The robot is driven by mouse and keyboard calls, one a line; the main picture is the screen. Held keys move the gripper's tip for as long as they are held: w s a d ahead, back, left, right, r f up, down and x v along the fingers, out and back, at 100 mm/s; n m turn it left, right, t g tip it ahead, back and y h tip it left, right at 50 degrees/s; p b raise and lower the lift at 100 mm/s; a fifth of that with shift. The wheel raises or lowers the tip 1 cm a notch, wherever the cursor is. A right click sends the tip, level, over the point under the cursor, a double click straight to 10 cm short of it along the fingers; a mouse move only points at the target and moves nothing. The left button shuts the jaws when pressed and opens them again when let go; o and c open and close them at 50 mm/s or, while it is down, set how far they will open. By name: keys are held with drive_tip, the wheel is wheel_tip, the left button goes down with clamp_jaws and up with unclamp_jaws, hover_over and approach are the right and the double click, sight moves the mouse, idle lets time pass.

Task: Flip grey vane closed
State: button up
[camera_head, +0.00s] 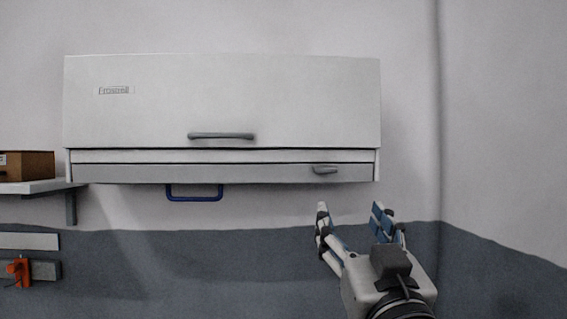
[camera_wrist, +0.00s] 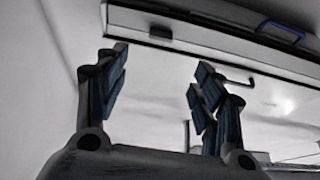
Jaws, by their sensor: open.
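A white wall-mounted unit (camera_head: 222,100) has a long grey vane (camera_head: 220,173) along its lower front, with a small grey handle (camera_head: 325,170) near the vane's right end. I cannot tell how far the vane is tilted. My gripper (camera_head: 350,211) is open and empty, below the unit's right end, with its fingers pointing up and apart from the vane. In the wrist view my gripper (camera_wrist: 160,65) has its two blue-padded fingers spread. The unit's long edge runs across the top right there, with a dark handle piece (camera_wrist: 160,33) on a grey strip.
A larger grey handle (camera_head: 222,135) is on the unit's front panel. A blue handle (camera_head: 195,193) hangs under the unit's left half. A shelf (camera_head: 40,187) with a brown box (camera_head: 27,166) is at the left. The wall below the unit is clear around my gripper.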

sight(326, 171)
drive_tip(key=p+x, duration=0.3)
drive_tip(key=x, duration=1.4)
drive_tip(key=shift+w+a+f+p, duration=0.1)
drive_tip(key=shift+w+f+p, duration=0.1)
drive_tip(key=shift+p, duration=0.1)
drive_tip(key=shift+c, duration=0.2)
drive_tip(key=c, duration=1)
drive_tip(key=shift+r, duration=0.25)
drive_tip(key=shift+w+r+g+p, duration=0.15)
drive_tip(key=shift+g+p, duration=0.15)
drive_tip(key=shift+g, duration=0.5)
drive_tip(key=o, duration=1)
drive_tip(key=shift+o, duration=0.2)
